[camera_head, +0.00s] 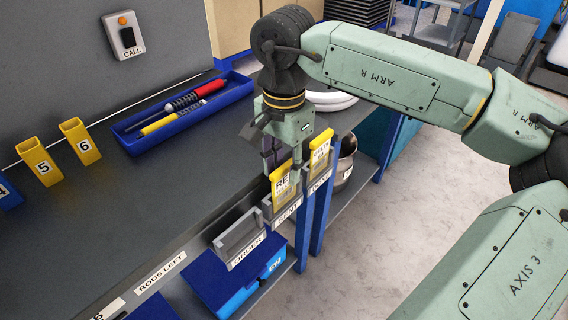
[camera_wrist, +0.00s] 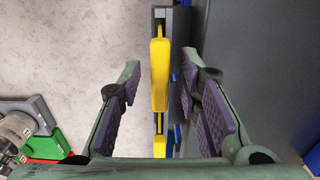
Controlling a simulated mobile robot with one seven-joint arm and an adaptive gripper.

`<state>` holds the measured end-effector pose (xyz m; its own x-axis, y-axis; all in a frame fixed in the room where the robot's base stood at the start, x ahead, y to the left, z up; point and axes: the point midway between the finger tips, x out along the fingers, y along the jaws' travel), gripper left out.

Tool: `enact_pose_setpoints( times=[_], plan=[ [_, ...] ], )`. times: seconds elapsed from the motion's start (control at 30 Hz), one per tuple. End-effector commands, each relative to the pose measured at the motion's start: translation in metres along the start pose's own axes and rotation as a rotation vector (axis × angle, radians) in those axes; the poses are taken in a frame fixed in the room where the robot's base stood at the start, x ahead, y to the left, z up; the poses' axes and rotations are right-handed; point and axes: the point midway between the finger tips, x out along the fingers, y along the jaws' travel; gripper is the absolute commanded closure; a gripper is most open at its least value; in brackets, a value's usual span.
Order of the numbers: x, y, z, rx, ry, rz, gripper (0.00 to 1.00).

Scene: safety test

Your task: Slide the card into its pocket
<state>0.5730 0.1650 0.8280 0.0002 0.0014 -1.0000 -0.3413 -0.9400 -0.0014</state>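A yellow card marked "RE…" (camera_head: 282,188) stands upright at a grey pocket (camera_head: 287,216) on the bench's edge. Its lower end appears to be inside the pocket; how deep, I cannot tell. It also shows edge-on in the wrist view (camera_wrist: 159,75). My gripper (camera_head: 280,160) is directly above and around this card. In the wrist view my gripper's fingers (camera_wrist: 160,85) are spread on either side of it, with a gap on both sides. A second yellow card (camera_head: 320,150) stands in the neighbouring pocket (camera_head: 320,181) farther along.
An empty pocket labelled ORDER (camera_head: 247,250) is on the near side. Yellow holders 5 (camera_head: 40,162) and 6 (camera_head: 80,142) and a blue tray of tools (camera_head: 130,140) sit toward the wall. A steel pot (camera_head: 345,165) stands on the lower shelf. The bench top between is clear.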

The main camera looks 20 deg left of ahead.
Motion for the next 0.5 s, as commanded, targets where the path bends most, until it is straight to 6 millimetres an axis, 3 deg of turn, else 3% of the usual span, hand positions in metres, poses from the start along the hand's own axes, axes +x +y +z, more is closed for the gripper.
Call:
enact_pose_setpoints(
  times=[0.33, 0.5],
  plan=[
    [-0.002, 0.000, 0.000, 0.000, 0.000, 0.000, 0.65],
    [-0.022, -0.001, 0.000, 0.000, 0.003, -0.002, 0.65]
  ],
)
